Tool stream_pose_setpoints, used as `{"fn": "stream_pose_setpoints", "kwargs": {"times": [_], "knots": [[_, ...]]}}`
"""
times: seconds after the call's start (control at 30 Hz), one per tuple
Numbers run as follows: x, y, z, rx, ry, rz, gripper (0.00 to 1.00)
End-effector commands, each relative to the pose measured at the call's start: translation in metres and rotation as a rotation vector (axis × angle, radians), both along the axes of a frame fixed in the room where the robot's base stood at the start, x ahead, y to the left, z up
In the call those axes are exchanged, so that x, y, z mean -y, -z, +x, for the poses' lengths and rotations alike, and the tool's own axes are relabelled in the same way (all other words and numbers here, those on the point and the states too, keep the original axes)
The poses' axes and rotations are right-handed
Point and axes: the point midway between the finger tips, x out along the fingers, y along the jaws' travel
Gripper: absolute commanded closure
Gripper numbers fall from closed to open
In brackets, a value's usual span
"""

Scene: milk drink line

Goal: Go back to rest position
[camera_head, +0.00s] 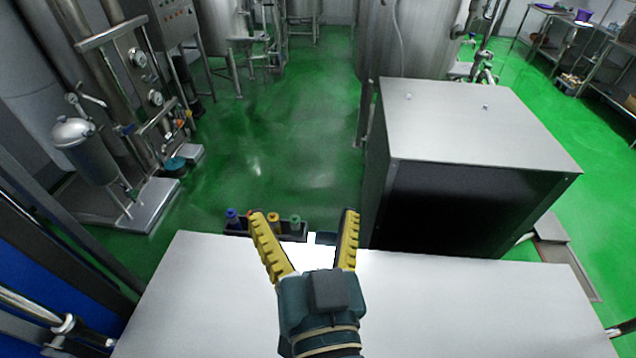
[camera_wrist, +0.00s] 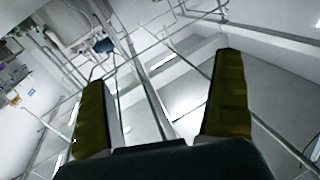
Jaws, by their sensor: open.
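My gripper (camera_head: 306,238) is raised above the white table (camera_head: 210,290) in the head view, its two yellow fingers spread apart. Nothing is between them. In the wrist view my gripper (camera_wrist: 165,90) also shows its two fingers wide apart and empty. That view looks out past the fingers at pale walls, pipes and rails, with no table surface in it.
A dark tray (camera_head: 296,237) with several colour-topped bottles sits at the table's far edge, partly behind my left finger. A large steel box (camera_head: 470,125) stands at the right. Steel tanks and pipework stand on the green floor (camera_head: 270,140) beyond. The visible tabletop is otherwise clear.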

Motion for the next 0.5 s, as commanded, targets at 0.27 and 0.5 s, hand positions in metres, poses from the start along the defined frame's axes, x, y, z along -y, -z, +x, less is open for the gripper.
{"fn": "stream_pose_setpoints", "kwargs": {"times": [0.27, 0.5], "knots": [[0.067, -0.109, -0.044, 0.341, 0.182, -0.185, 0.03], [0.066, -0.109, -0.044, 0.340, 0.181, -0.186, 0.03]]}}
